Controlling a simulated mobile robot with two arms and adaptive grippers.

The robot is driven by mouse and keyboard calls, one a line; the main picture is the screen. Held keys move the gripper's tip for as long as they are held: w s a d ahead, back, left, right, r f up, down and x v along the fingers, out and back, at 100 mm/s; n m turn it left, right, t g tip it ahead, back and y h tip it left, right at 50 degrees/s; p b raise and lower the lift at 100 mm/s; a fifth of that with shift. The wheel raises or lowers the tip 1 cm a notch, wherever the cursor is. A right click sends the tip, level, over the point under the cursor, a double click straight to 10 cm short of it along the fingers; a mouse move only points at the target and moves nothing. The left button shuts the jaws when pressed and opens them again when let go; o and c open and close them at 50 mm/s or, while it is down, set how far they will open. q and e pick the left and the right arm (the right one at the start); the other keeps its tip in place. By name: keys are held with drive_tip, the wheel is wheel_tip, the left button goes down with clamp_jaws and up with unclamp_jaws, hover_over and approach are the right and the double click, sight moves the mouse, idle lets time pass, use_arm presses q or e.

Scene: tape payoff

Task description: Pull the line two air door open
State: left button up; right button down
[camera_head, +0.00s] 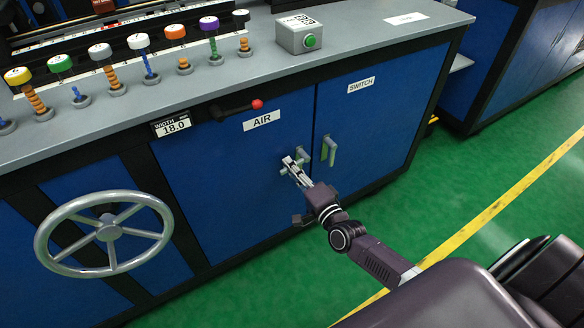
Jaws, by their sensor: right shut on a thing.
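The blue air door (234,190) has a white AIR label (262,120) and sits flush in the bench front. Its handle is at the door's right side, largely hidden by my right gripper (294,165). That gripper is shut on the air door handle, its arm reaching in from the lower right. My left gripper is not in view.
The blue switch door (374,120) adjoins on the right, with a grey handle (329,150). A large grey handwheel (108,233) stands out at the left. A lever with a red knob (257,104) is above the air door. Green floor is clear in front.

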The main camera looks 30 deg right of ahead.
drive_tip(key=shift+r+m, duration=0.3)
drive_tip(key=shift+m, duration=0.2)
use_arm(q)
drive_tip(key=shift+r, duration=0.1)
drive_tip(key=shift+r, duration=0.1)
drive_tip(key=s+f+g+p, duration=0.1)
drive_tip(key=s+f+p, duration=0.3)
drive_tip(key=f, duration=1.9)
drive_tip(key=p, duration=0.4)
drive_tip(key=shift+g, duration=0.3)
use_arm(e)
drive_tip(key=s+a+m+h, duration=0.4)
drive_tip(key=s+h, duration=0.1)
drive_tip(key=s, duration=0.8)
drive_tip(key=shift+s+g+h, duration=0.3)
drive_tip(key=shift+s+h, duration=0.05)
drive_tip(key=shift+h, duration=0.05)
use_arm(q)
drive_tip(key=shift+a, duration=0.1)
